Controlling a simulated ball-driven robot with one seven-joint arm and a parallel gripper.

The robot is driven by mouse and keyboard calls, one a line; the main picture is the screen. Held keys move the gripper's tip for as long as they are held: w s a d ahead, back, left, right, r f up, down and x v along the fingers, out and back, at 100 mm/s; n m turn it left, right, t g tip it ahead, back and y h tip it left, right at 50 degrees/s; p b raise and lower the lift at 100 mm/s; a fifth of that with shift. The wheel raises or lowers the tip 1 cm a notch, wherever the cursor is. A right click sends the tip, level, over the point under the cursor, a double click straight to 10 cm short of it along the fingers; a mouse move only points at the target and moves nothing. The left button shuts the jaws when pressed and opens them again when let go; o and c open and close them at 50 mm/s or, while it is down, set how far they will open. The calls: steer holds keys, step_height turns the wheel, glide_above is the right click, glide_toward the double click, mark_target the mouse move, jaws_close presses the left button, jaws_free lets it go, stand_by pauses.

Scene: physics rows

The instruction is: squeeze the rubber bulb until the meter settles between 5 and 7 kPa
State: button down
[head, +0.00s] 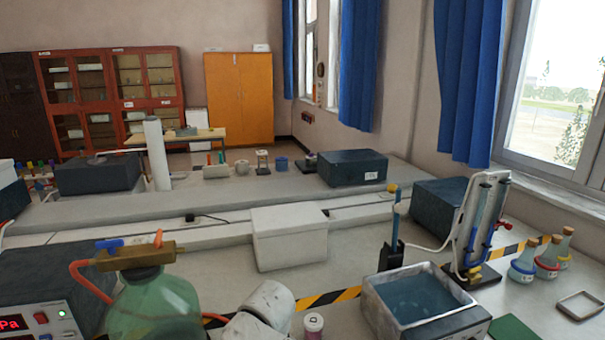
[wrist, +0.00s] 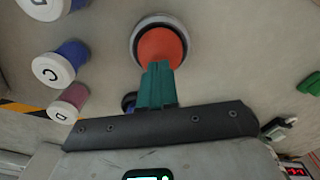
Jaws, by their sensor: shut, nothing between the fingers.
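The rubber bulb (wrist: 160,47) looks like an orange-red dome set in a grey ring, seen in the wrist view. My gripper (wrist: 156,68) has its teal fingers closed together, with nothing between them. The fingertips overlap the lower edge of the bulb in the picture; I cannot tell whether they touch it. The meter (head: 40,322) is at the lower left of the head view, with red characters ending in "Pa"; its number is cut off. A red display (wrist: 295,170) also shows at the wrist view's lower right, too small to read. The bulb and fingers are not visible in the head view.
A green glass bottle (head: 152,306) with a brass fitting and red hose stands beside the meter. A water tank (head: 420,305) and several flasks (head: 547,257) are at right. A lidded jar marked C (wrist: 60,65) and other jars stand left of the bulb in the wrist view.

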steer(key=shift+f, duration=0.2)
steer(key=shift+f+b, duration=1.1)
steer(key=shift+f, duration=0.6)
steer(key=shift+r+p, duration=1.75)
steer(key=shift+p, duration=0.15)
steer(key=shift+f, duration=0.15)
